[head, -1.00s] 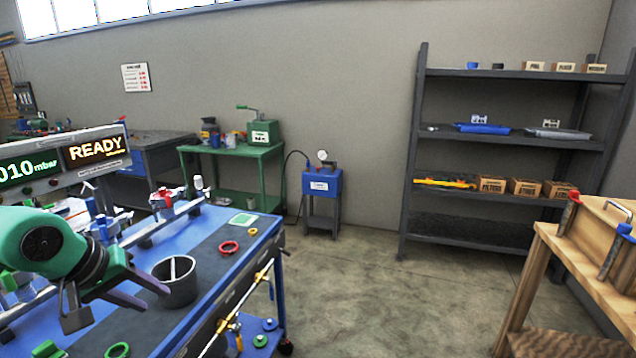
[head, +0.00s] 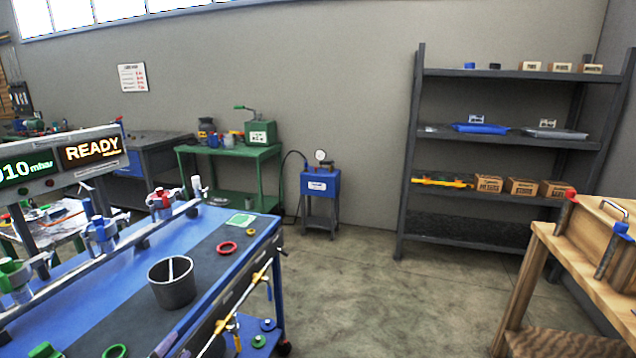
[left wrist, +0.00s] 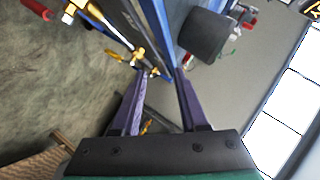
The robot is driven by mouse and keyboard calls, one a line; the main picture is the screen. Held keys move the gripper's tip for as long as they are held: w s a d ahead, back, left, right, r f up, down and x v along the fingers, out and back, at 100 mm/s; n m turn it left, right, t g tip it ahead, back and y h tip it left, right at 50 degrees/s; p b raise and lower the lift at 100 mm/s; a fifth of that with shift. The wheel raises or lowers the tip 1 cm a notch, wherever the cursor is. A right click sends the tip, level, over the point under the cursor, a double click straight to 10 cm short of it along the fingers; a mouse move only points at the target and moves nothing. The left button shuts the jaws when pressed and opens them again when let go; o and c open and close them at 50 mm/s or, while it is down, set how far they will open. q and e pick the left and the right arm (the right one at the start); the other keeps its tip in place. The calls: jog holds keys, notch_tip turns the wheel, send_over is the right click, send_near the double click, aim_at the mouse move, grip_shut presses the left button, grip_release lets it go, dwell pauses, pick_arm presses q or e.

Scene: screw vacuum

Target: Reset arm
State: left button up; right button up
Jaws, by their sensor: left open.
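My left gripper (left wrist: 161,78) shows in the left wrist view with its two purple fingers apart and nothing held between them. It is out of the head view. Beyond its fingertips are the blue bench's edge and a brass-fitted rod (left wrist: 110,32). The dark grey cup (left wrist: 205,38) shows past the right finger, apart from it. My right gripper is in neither view.
In the head view the blue bench (head: 205,222) carries the grey cup (head: 172,290), a red ring (head: 227,248) and a green ring (head: 115,352). A READY display (head: 92,148) stands at left. A wooden table (head: 590,262) stands right, with open floor (head: 380,290) between.

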pick_arm(q)
jog(key=s+d+f+n+g+h, duration=0.35)
jog(key=s+f+n+g, duration=0.5)
jog(key=s+f, duration=0.65)
jog(key=s+f+g+p, duration=0.2)
jog(key=s+f, duration=0.1)
jog(key=f, duration=1.6)
jog(key=s+a+f+g+y+p, duration=0.1)
jog(key=s+a+f+p, duration=0.1)
jog(key=s+f, duration=1.1)
jog(key=s, duration=0.4)
jog(key=shift+s+f+m, duration=0.2)
jog(key=shift+f+m, duration=0.1)
jog(key=shift+m, duration=0.05)
jog(key=shift+a, duration=0.1)
